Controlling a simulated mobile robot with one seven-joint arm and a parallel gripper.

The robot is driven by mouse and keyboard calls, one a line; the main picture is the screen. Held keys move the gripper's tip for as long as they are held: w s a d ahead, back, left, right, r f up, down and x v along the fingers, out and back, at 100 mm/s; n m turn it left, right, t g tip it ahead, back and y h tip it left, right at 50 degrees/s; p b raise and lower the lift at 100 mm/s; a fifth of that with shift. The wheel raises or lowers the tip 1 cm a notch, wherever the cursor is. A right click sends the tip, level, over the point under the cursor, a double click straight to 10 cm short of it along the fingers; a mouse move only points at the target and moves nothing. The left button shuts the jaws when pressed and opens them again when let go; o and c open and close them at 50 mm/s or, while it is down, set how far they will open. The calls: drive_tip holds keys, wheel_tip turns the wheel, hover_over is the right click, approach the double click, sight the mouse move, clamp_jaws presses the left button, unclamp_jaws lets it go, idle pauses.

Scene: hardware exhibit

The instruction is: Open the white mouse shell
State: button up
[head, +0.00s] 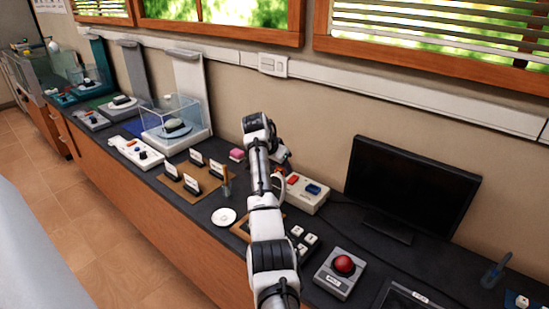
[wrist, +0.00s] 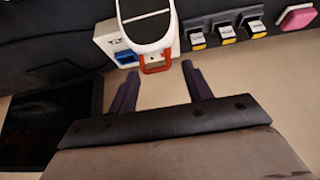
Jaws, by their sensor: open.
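My gripper (wrist: 160,76) is open and empty; its two dark fingers stand apart in the wrist view. A white rounded shell-like piece with a dark middle (wrist: 147,25) lies just beyond the fingertips. It may be the white mouse shell, but I cannot be sure. A red U-shaped part (wrist: 156,66) shows at its near end, between the fingertips in the picture; I see no clear contact. In the head view, a white curved piece (head: 279,190) shows beside my arm, partly hidden by it. My gripper (head: 283,160) is partly hidden there too, above the counter.
A white box with red and blue parts (head: 307,194) stands right of my arm. A black monitor (head: 412,185) and a red button box (head: 339,273) are farther right. Small labelled stands (head: 187,181), a pink block (head: 237,155) and a clear case (head: 172,118) are left.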

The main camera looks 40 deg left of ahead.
drive_tip(key=b+v, duration=0.4)
drive_tip(key=v, duration=0.9)
drive_tip(key=shift+s+r, duration=0.2)
drive_tip(key=shift+r, duration=0.05)
drive_tip(key=shift+a, duration=0.1)
